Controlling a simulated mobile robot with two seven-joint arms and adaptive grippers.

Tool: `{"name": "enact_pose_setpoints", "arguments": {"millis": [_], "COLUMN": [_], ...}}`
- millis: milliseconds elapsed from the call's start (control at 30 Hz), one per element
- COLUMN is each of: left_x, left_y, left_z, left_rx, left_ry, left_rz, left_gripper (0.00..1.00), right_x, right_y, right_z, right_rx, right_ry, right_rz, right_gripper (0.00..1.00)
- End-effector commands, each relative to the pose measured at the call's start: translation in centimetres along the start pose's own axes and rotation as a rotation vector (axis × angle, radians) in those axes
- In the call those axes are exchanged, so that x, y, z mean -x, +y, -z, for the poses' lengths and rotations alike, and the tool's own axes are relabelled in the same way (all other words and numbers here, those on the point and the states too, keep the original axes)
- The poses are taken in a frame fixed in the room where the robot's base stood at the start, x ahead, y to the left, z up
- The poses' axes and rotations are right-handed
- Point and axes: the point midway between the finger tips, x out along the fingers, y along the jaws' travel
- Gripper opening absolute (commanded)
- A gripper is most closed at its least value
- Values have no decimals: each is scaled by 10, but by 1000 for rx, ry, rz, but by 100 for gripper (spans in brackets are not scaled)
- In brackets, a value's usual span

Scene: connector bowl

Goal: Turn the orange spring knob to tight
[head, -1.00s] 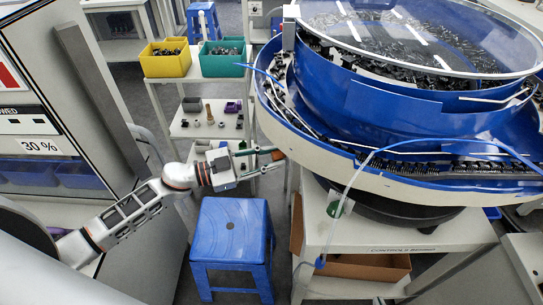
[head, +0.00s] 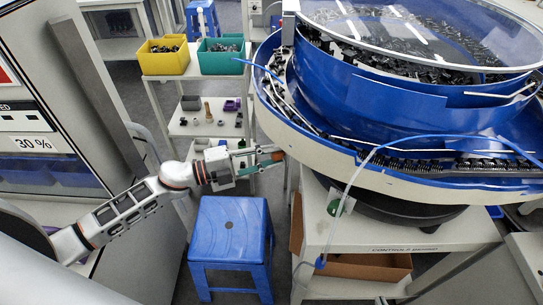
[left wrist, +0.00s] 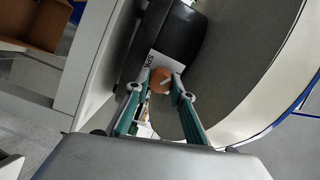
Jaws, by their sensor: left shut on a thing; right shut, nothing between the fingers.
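The orange spring knob (left wrist: 161,80) is round with a pale pointer mark and sits by a white label (left wrist: 152,62) in the left wrist view. In the head view the knob (head: 278,156) shows at the outer left side of the blue and cream bowl feeder (head: 300,142). My left gripper (left wrist: 162,84) has its two green-grey fingers on either side of the knob, shut on it. In the head view my left gripper (head: 270,156) reaches the knob from the left. The label's text is only partly readable. My right gripper is in neither view.
A blue stool (head: 229,228) stands below my left arm. A shelf cart (head: 208,123) behind carries a yellow bin (head: 165,62) and a teal bin (head: 221,62). The feeder rests on a white stand (head: 340,235). A blue hose (head: 362,170) loops down its front.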

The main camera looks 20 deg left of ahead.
Motion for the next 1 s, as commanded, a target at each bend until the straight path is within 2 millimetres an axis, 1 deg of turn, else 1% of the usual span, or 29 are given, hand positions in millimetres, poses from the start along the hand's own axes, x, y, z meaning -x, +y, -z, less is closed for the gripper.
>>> {"name": "enact_pose_setpoints", "arguments": {"millis": [33,533,800,1000], "left_x": [1,1,0,1], "left_y": [4,6,7,6], "left_z": [-1,-1,-1,-2], "left_rx": [-42,-516,-756,-897], "left_ry": [0,1,1,1], "left_rz": [-3,-3,-4,-3], "left_gripper": [1,1,1,1], "right_x": [-2,-11,-14,-16], "right_y": [0,1,0,1], "right_z": [-3,-18,-35,-37], "right_rx": [2,18,29,35], "right_ry": [-2,-11,-36,-35], "right_rz": [-1,-7,-6,-9], "right_gripper": [0,0,0,0]}}
